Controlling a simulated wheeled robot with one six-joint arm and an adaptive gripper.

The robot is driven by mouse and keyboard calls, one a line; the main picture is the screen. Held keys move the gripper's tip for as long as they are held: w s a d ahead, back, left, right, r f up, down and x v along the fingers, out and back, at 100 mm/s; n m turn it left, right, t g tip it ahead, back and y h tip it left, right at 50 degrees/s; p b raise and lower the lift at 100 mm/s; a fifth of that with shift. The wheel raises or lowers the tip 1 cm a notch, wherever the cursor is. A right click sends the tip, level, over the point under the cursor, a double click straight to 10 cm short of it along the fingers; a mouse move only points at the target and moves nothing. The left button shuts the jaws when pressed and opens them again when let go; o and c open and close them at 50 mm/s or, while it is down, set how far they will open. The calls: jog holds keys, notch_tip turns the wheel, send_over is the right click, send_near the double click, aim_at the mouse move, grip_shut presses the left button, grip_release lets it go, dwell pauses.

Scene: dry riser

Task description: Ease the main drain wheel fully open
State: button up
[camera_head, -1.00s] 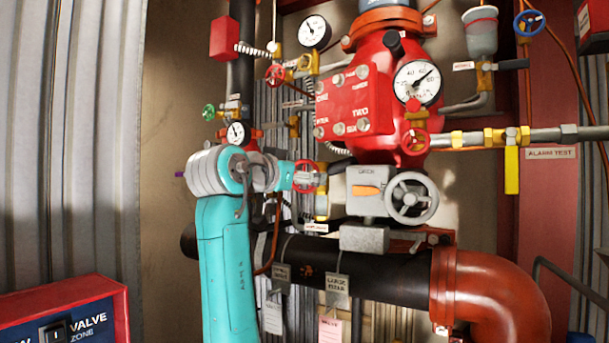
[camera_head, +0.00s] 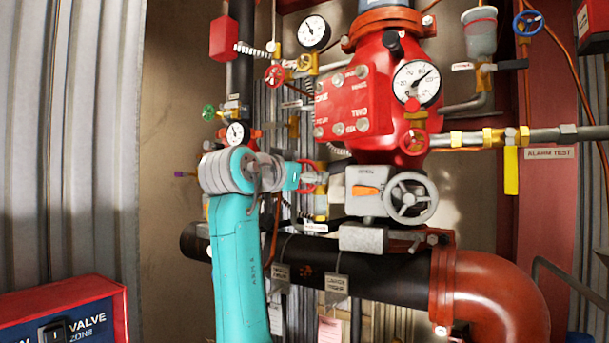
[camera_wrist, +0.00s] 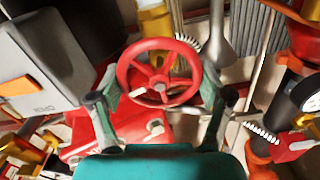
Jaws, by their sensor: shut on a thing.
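A small red handwheel (camera_head: 308,189) sits left of the grey gearbox in the head view, partly hidden by my gripper (camera_head: 310,177). In the wrist view the red handwheel (camera_wrist: 160,45) is seen face-on, with spokes and a pale hub. My gripper (camera_wrist: 160,98) is shut on its rim, with a finger on the left and right sides. A small label below the wheel is too blurred to read, so its name cannot be confirmed.
A grey gearbox (camera_head: 365,182) with an orange pointer and a large grey handwheel (camera_head: 411,198) stands close on the right. The red valve body (camera_head: 350,100) is above, and a black pipe (camera_head: 385,270) runs below. Smaller wheels and gauges crowd around.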

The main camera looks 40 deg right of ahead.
jog(key=shift+n, duration=0.3)
jog(key=shift+w+n, duration=0.15)
jog(key=shift+n, duration=2.95)
jog(key=o, duration=1.1)
jog(key=shift+a, duration=0.1)
jog(key=v, duration=1.2)
